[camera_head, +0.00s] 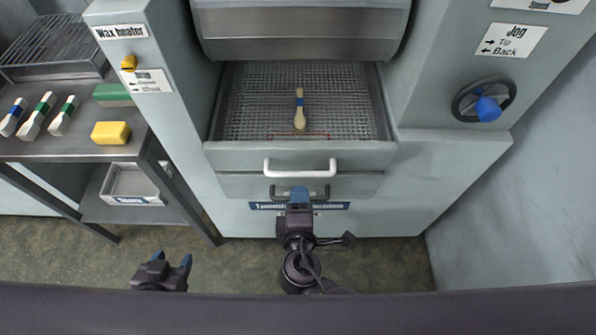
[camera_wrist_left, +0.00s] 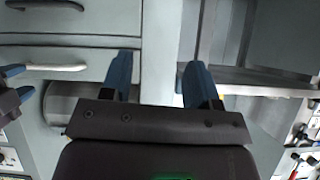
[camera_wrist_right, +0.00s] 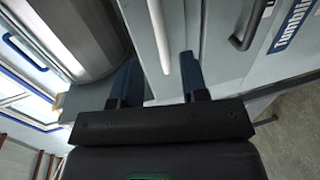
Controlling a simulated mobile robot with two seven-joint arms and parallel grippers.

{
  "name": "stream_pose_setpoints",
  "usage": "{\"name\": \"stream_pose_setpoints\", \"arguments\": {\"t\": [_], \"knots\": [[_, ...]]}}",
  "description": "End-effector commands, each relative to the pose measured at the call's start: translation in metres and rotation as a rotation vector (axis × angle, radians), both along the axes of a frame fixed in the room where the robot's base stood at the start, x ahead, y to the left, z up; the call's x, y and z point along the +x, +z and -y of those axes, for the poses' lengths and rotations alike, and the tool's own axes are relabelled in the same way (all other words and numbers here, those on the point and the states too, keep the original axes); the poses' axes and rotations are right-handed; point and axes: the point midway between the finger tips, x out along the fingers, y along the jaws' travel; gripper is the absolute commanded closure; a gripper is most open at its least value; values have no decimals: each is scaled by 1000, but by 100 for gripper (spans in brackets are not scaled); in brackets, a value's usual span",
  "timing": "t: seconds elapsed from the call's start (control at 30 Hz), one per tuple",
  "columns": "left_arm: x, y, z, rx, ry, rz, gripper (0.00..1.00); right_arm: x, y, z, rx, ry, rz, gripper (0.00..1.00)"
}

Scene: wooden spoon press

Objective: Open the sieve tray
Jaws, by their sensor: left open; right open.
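A mesh-bottomed tray (camera_head: 250,115) shows in the middle of the machine, with one wooden spoon (camera_head: 300,112) on it. Its front has a white bar handle (camera_head: 300,163). Below is another drawer front with a dark handle (camera_head: 272,192) and a partly hidden blue label (camera_head: 335,206). My right gripper (camera_head: 299,195) is open in front of these fronts, overlapping the dark handle in the head view. In the right wrist view the white handle (camera_wrist_right: 158,35) appears between its fingers; contact cannot be told. My left gripper (camera_head: 168,268) is open and empty, low at the left.
A side table (camera_head: 85,148) at the left holds several brushes or spoons, a yellow block (camera_head: 110,132) and a green block (camera_head: 113,94). A bin (camera_head: 132,184) sits below. A handwheel (camera_head: 484,100) is on the right panel. The floor (camera_head: 385,265) at right front is clear.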

Motion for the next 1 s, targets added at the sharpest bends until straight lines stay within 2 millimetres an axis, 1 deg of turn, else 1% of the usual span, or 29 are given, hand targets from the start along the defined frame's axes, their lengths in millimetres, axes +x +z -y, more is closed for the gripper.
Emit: {"name": "stream_pose_setpoints", "arguments": {"t": [0.03, 0.1, 0.3, 0.5, 0.7, 0.93, 1.0], "knots": [[0, -2, 0, 0, -1, -2, 45, 9, -3, 0, 2, 0, -1, 59], [2, -4, 1, -1, -1, -2, 45, 22, -6, 0, 2, -1, -1, 59], [4, -6, 3, -5, -1, -1, 45, 54, -13, 0, 1, 0, -1, 59], [4, -8, 3, -5, -1, -3, 45, 74, -17, 0, 2, -1, -2, 59], [5, -5, 3, -5, -2, 4, 45, 81, -17, 0, 3, -2, -2, 59], [4, -5, 2, -2, -4, 2, 45, 82, -17, 0, 3, -2, -1, 59], [4, -6, 2, 0, -5, 0, 45, 82, -17, 0, 3, -2, -1, 70]]}}
